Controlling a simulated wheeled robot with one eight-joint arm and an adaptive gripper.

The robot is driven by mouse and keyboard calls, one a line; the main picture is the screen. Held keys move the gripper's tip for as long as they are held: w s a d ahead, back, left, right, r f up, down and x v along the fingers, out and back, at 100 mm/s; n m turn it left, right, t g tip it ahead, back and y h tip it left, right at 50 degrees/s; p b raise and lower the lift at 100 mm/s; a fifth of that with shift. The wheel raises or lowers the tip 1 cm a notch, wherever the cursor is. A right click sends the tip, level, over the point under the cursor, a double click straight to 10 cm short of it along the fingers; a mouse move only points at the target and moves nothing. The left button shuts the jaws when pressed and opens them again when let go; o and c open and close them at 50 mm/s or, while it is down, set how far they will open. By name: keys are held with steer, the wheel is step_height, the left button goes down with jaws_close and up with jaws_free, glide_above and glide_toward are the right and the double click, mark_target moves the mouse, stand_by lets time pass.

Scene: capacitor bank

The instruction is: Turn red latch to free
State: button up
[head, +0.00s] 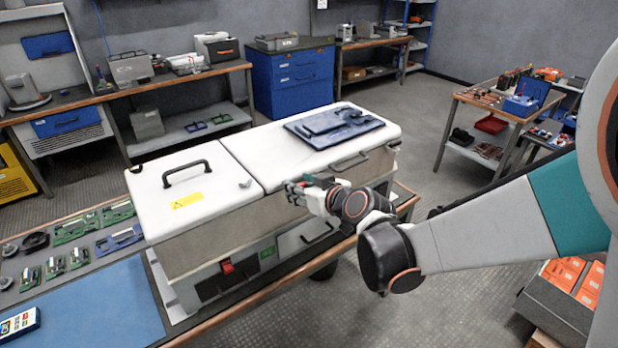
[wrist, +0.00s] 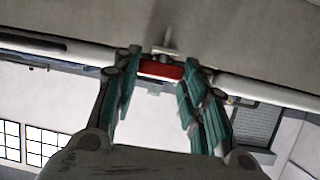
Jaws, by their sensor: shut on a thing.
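The red latch (wrist: 161,70) shows in the wrist view as a short red bar between my two teal-padded fingers, under a pale bracket. My gripper (wrist: 162,62) is shut on it, one finger at each end of the bar. In the head view my gripper (head: 296,191) is at the front side of the white-lidded cabinet (head: 215,232), just below the lid's edge. There the latch is mostly hidden by my fingers, and its exact angle is hard to tell.
The lid carries a black handle (head: 187,172) and a dark blue tray (head: 333,125). A red switch (head: 227,267) is on the cabinet's lower front. Green circuit boards and a blue mat (head: 95,308) lie on the bench at left.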

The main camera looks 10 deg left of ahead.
steer(key=shift+n+g, duration=0.3)
steer(key=o, duration=1.1)
steer(key=shift+y, duration=0.3)
steer(key=shift+c, duration=0.2)
steer(key=shift+d+r, duration=0.1)
steer(key=s+d, duration=0.8)
steer(key=d, duration=0.2)
steer(key=shift+s+r, duration=0.15)
steer(key=shift+s, duration=0.05)
steer(key=s+d+r+m+h, duration=0.1)
steer(key=s+d+m+h, duration=0.4)
steer(key=d, duration=0.8)
steer(key=s+d+r+m+g+h, duration=0.1)
steer(key=s+d+m+h, duration=0.4)
steer(key=s+d, duration=0.5)
steer(key=d+r, duration=0.1)
steer(key=d, duration=0.2)
steer(key=shift+s+d+r+g, duration=0.25)
steer(key=shift+d+g, duration=0.05)
